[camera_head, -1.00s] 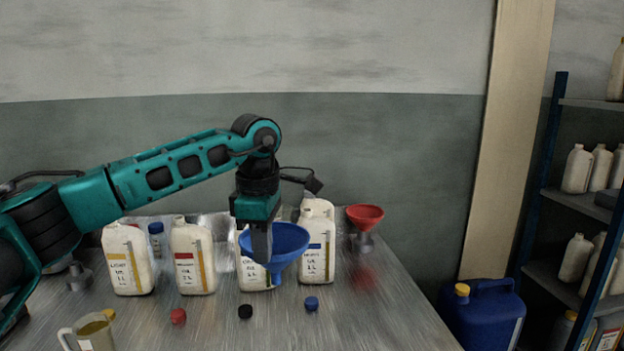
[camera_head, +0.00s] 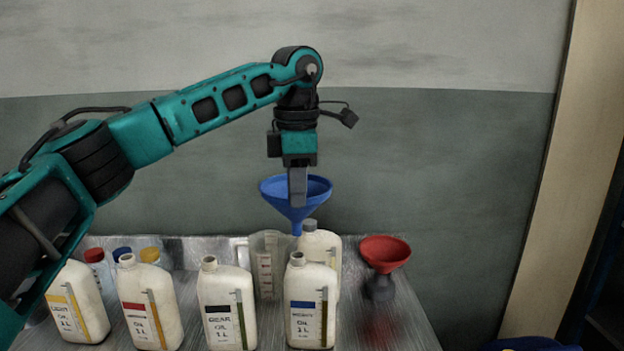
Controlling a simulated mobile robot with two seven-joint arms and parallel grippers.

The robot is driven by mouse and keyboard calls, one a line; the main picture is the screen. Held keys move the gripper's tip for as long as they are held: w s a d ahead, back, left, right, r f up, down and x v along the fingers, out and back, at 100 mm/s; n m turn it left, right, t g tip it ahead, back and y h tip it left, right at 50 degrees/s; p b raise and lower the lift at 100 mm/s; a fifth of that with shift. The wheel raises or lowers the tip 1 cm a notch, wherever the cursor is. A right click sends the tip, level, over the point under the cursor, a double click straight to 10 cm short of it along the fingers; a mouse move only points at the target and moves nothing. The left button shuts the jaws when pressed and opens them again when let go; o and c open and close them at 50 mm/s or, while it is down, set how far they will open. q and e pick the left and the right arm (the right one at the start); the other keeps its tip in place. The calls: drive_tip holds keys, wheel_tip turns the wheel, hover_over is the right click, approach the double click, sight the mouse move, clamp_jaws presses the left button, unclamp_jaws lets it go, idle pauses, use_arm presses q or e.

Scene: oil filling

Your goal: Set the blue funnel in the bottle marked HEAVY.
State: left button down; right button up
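My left gripper (camera_head: 297,188) is shut on the blue funnel (camera_head: 276,189) at its wide cone and holds it upright in the air. The bottle marked HEAVY (camera_head: 311,311) is white with a blue label band and stands uncapped on the metal table. The funnel's spout shows just above that bottle's open neck in the picture, with a gap between them. How far apart they are in depth I cannot tell. My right gripper is not in view.
Left of HEAVY stand the GEAR bottle (camera_head: 227,313), a red-label bottle (camera_head: 150,317) and the LIGHT bottle (camera_head: 77,306). A clear jug (camera_head: 267,262) and a grey-capped bottle (camera_head: 319,249) stand behind. A red funnel (camera_head: 386,252) stands at the right.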

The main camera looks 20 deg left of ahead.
sight(297, 213)
use_arm(q)
drive_tip(key=shift+w, duration=0.15)
drive_tip(key=shift+f+b, duration=1.7)
drive_tip(key=shift+f, duration=0.25)
drive_tip(key=shift+s+f, duration=0.15)
drive_tip(key=shift+s, duration=0.05)
drive_tip(key=shift+f, duration=0.2)
